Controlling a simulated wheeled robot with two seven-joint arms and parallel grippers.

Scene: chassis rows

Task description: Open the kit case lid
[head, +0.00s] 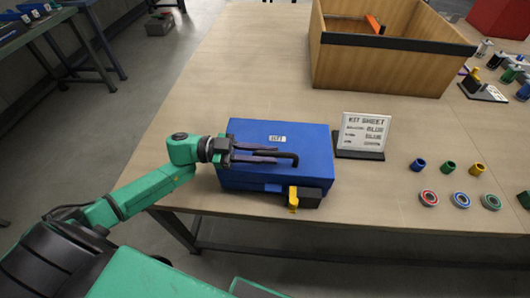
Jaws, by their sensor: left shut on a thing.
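The blue kit case (315,160) stands near the table's front edge with its lid down and a white label (277,139) on top. A black bar handle (292,157) lies across the lid. My left gripper (278,156) reaches in from the left over the lid, and its fingers are shut on the handle. A yellow piece (293,199) and a dark block (309,198) show at the case's front right. My right gripper is not in view.
A kit sheet sign (364,131) stands right of the case. Small coloured cylinders (449,167) and rings (461,200) lie further right. A wooden bin (390,65) stands behind. The table left of the bin is clear.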

